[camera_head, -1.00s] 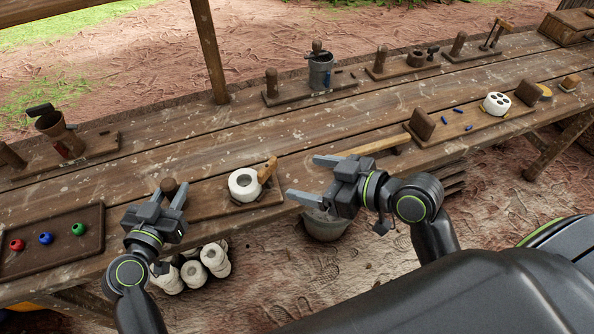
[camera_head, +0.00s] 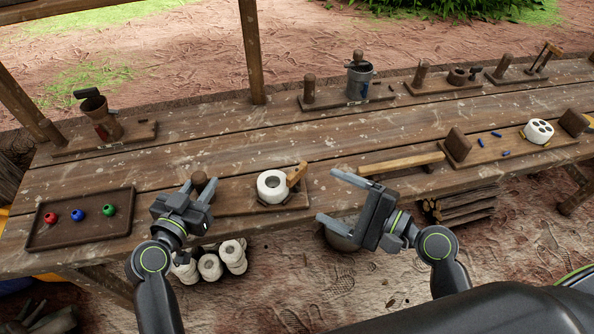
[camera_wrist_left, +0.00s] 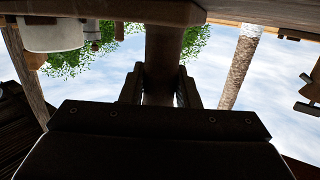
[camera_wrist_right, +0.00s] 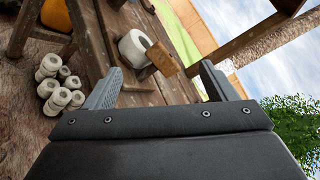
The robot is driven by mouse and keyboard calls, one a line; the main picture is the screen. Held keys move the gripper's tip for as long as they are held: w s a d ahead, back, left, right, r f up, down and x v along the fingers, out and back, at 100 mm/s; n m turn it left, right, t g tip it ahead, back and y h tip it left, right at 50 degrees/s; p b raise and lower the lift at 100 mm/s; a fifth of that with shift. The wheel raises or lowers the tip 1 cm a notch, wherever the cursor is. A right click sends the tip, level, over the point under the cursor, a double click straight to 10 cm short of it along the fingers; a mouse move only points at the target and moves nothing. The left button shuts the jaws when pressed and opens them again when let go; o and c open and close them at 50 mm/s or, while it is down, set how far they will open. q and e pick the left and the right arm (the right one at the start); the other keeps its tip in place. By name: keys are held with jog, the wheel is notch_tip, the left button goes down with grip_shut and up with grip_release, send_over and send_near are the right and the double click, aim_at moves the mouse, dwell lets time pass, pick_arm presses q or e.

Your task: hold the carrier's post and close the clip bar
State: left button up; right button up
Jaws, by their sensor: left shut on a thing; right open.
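The carrier (camera_head: 235,203) is a wooden board at the table's front edge with a short round post, a white cylinder (camera_head: 272,187) and a wooden clip bar (camera_head: 297,174). The bar stands up at a tilt at the cylinder's right side. My left gripper (camera_head: 198,190) is shut on the post (camera_head: 199,179); the post (camera_wrist_left: 163,75) also shows between its fingers in the left wrist view. My right gripper (camera_head: 327,195) is open and empty, right of the carrier and apart from it. In the right wrist view the clip bar (camera_wrist_right: 163,58) appears between its fingers.
A tray (camera_head: 48,236) with red, blue and green balls lies left of the carrier. A wooden bar (camera_head: 400,163) and a board with another white cylinder (camera_head: 538,131) lie to the right. White rolls (camera_head: 210,267) and a bucket (camera_head: 343,236) stand below the table edge.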

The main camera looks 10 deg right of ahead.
aim_at(300, 175)
jog(key=w+a+m, duration=0.2)
jog(key=w+m, duration=0.1)
jog(key=m, duration=0.1)
jog(key=w+a+f+m+t, duration=0.1)
jog(key=w+m, duration=0.2)
jog(key=m, duration=0.1)
jog(key=w+a+f+m+t, duration=0.1)
jog(key=w+a+m, duration=0.1)
jog(key=w+m, duration=0.1)
jog(key=shift+w+a+m+h, duration=0.25)
jog(key=shift+a+m+h, duration=0.1)
jog(key=shift+m, duration=0.15)
jog(key=shift+c, duration=0.2)
